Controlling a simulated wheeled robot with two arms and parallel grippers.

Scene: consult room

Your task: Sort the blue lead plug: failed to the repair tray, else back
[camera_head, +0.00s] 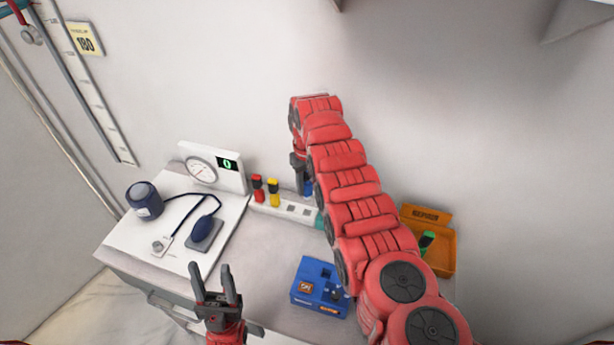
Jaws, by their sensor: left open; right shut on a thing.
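My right gripper (299,161) points down at the back of the counter, below the bent wrist of my red arm. It is shut on the blue lead plug (308,188), which shows partly beside the arm at the right part of the white socket strip (265,206). I cannot tell whether the plug is seated or held just above the strip. The orange repair tray (446,262) stands at the right, with a green plug (427,241) in it. A blue tester box (309,271) sits at the front, partly behind my arm. My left gripper (217,284) is open and empty, left of the box.
A red plug (258,188) and a yellow plug (274,192) stand in the strip. A white mat with a cuff (145,200), a bulb (203,230) and a gauge display (214,167) fills the left. The counter between strip and tester is clear.

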